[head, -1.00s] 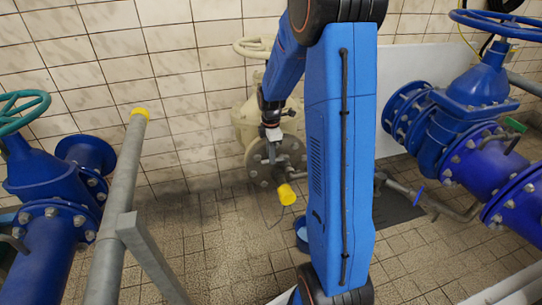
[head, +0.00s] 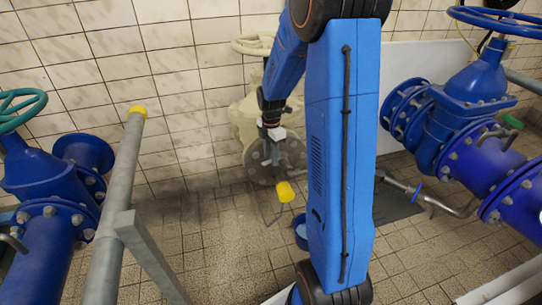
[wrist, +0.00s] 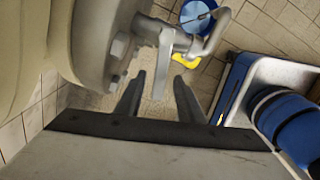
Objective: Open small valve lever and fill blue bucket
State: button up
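The small valve lever (wrist: 161,75) is a flat grey metal handle on a thin pipe beside a large flange, in the wrist view. My gripper (wrist: 159,76) is open. Its two fingers stand on either side of the lever's lower end, with gaps visible. In the head view my gripper (head: 273,135) is in front of the cream valve's flange, small and partly unclear. The blue bucket (wrist: 196,17) sits on the floor under the bent outlet pipe in the wrist view. In the head view the bucket (head: 300,234) is mostly hidden by my arm.
A cream valve body (head: 244,120) stands against the tiled wall. A yellow-capped end (head: 285,192) is close below my gripper. A grey post (head: 117,205) and blue valve (head: 47,180) stand left; big blue pipework (head: 470,125) stands right. The middle floor is open.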

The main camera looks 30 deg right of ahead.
notch_tip(320, 180, up, 17)
jog(key=shift+r, duration=0.2)
dwell(0.7)
